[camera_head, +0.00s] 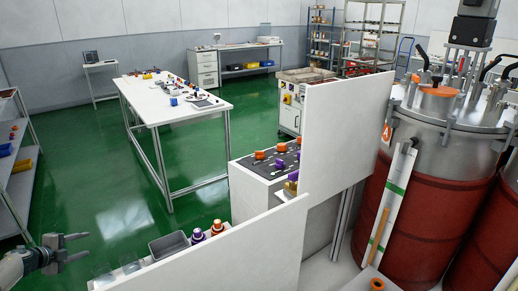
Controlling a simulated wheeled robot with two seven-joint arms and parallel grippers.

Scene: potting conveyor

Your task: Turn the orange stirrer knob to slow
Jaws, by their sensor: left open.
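A dark control panel (264,165) sits on top of a white box behind the white partitions. Two orange knobs show on it, one at the left (259,155) and one further back (281,147). A purple knob (280,164) sits nearer. I cannot tell which orange knob is the stirrer one, and the labels and pointer positions are too small to read. The tall partition hides the panel's right side. My left gripper (79,247) is at the lower left, open and empty, well away from the panel. My right gripper is not in view.
A low white partition (235,255) and a tall one (345,130) stand around the panel. Orange and purple capped items (197,235) and a grey bin (168,246) stand by the low partition. Large red-and-steel tanks (425,215) fill the right. Green floor (110,220) lies open at left.

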